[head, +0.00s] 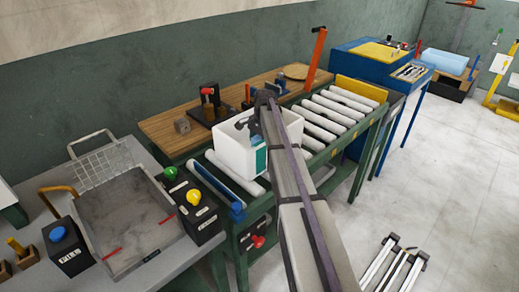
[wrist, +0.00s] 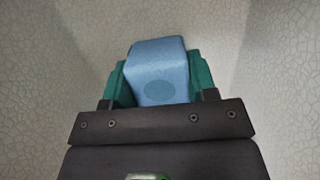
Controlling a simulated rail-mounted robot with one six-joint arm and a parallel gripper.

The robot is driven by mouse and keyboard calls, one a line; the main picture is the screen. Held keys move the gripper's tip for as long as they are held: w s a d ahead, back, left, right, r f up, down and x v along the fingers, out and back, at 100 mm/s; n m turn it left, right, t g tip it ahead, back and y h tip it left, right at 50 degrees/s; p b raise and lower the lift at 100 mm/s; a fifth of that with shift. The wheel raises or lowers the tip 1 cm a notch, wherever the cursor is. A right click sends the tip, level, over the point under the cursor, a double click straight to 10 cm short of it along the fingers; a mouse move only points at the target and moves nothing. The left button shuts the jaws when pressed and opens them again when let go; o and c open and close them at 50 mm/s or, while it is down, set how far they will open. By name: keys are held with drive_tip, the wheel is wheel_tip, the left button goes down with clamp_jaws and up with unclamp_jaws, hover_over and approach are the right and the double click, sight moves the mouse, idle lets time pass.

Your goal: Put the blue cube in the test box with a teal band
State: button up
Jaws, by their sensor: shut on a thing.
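My gripper (wrist: 160,85) is shut on the blue cube (wrist: 160,65) in the wrist view, with a teal finger on each side of it. Pale, mottled walls surround the cube and the gripper there. In the head view, the white test box (head: 234,151) stands on the roller conveyor, with a teal band (head: 260,158) on its near right side. My arm reaches over the right part of the box and my gripper end (head: 252,118) is at its opening. The cube cannot be made out clearly in the head view. Whether the cube touches the box floor cannot be told.
The white rollers (head: 322,118) run on to the right behind the box. A wooden bench (head: 165,127) with a small press (head: 208,105) stands behind it. An upright orange lever (head: 315,60) rises nearby. A black control box with green and yellow buttons (head: 194,198) stands left of the conveyor.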

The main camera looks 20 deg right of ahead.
drive_tip(key=shift+p, duration=0.3)
drive_tip(key=shift+f+b, duration=0.25)
drive_tip(key=shift+b, duration=0.05)
drive_tip(key=o, duration=0.9)
drive_tip(key=shift+r, duration=0.1)
